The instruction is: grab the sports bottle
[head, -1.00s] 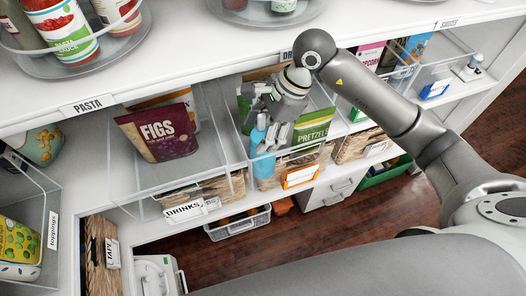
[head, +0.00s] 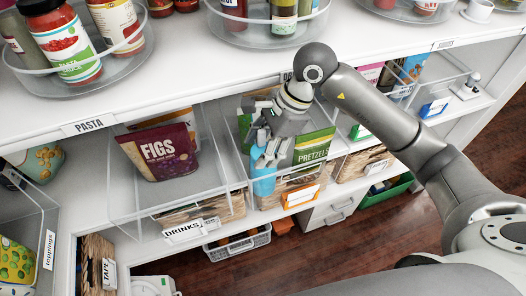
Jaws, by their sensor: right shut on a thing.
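The sports bottle (head: 263,178) is light blue and stands roughly upright at the front of a clear bin on the shelf, left of a green pretzels bag (head: 313,147). My right gripper (head: 268,152) reaches down into this bin from above. Its fingers are shut on the upper part of the bottle and hide its top. The bottle's lower part shows through the clear bin front. My left gripper is not in view.
A clear bin (head: 128,196) with a figs bag (head: 161,152) stands to the left. The upper shelf (head: 200,78) with jars on turntables lies close above my right wrist. Snack bins stand to the right. A grey basket (head: 238,244) sits below.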

